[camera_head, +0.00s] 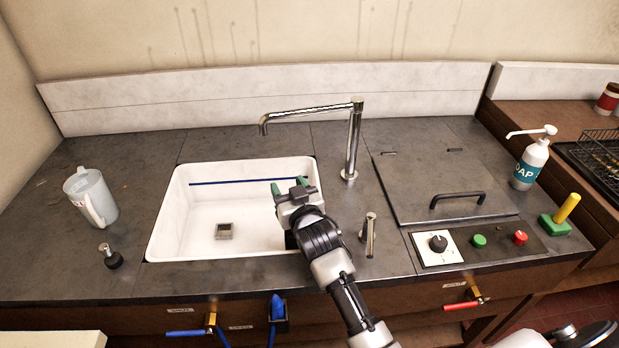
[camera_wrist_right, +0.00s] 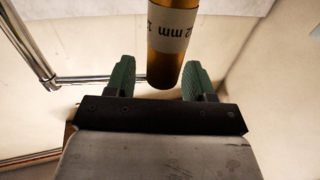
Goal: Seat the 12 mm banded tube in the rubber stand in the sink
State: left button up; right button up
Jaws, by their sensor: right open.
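The banded tube (camera_wrist_right: 168,48) is brass-coloured with a pale band reading 12 mm. In the right wrist view its end lies between my green fingers, and the rest runs out of the top of the frame. I cannot make it out in the head view. My right gripper (camera_head: 289,188) is over the right part of the white sink (camera_head: 205,210). It also shows in the wrist view (camera_wrist_right: 160,78), open, with a gap at the left finger. A dark block (camera_head: 291,240), perhaps the rubber stand, is mostly hidden behind my right arm. My left gripper is not in view.
A small grey square item (camera_head: 224,231) lies on the sink floor. The tap (camera_head: 352,140) rises behind the sink. A jug (camera_head: 92,197) stands left. A soap bottle (camera_head: 530,163) and a yellow cylinder (camera_head: 567,207) in a green block stand right.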

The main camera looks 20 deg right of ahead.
jog(key=s+d+r+b, duration=0.1)
jog(key=s+d+r, duration=0.7)
jog(key=r, duration=0.2)
jog(key=shift+s+r+b, duration=0.25)
jog(key=shift+r+b, duration=0.05)
jog(key=shift+r, duration=0.1)
